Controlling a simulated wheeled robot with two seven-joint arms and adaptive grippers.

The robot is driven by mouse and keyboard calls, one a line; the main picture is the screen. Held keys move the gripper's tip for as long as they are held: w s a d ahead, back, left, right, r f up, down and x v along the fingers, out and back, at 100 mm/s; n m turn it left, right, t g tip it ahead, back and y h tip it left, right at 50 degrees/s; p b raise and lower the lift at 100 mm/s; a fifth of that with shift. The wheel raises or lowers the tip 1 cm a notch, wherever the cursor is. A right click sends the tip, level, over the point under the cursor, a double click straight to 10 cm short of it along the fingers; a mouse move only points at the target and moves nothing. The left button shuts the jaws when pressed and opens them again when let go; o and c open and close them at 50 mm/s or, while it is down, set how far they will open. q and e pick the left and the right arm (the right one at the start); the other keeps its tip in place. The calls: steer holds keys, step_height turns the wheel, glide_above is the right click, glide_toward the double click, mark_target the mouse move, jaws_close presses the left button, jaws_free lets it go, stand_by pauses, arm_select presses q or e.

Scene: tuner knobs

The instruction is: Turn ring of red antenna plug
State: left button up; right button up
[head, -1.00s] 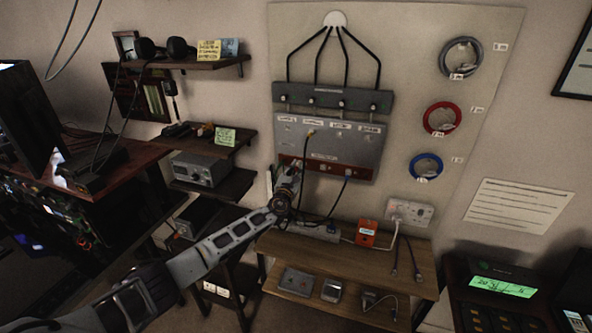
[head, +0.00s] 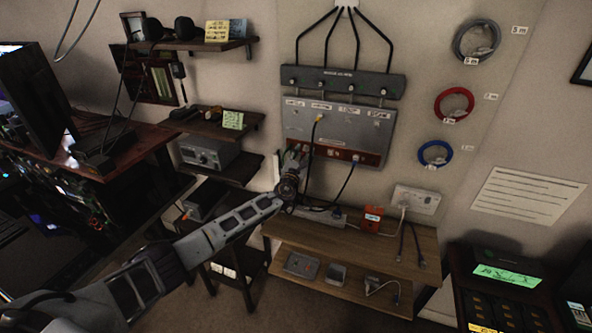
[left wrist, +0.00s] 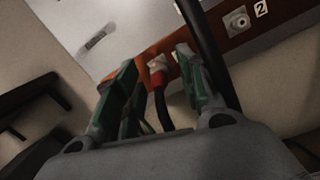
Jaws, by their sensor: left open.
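The red antenna plug (left wrist: 157,79), with a black cable hanging from it, sits at the red-brown strip (left wrist: 240,45) in the left wrist view. My left gripper (left wrist: 156,68) is open, with one green-padded finger on each side of the plug. I cannot tell whether either finger touches it. In the head view my left gripper (head: 294,158) is at the left end of the strip under the grey wall unit (head: 345,131), and the plug is hidden or too small to make out there. My right gripper is not in view.
A thick black cable runs close by the right finger in the left wrist view. A yellow plug (head: 319,117) and a blue plug (head: 355,160) with cables are on the unit. A wooden bench (head: 345,239) stands below, and dark shelves (head: 215,130) are to the left.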

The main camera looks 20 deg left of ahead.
arm_select(q)
steer(key=s+f, duration=0.1)
steer(key=s, duration=1)
steer(key=shift+s+f, duration=0.2)
stand_by(0.7)
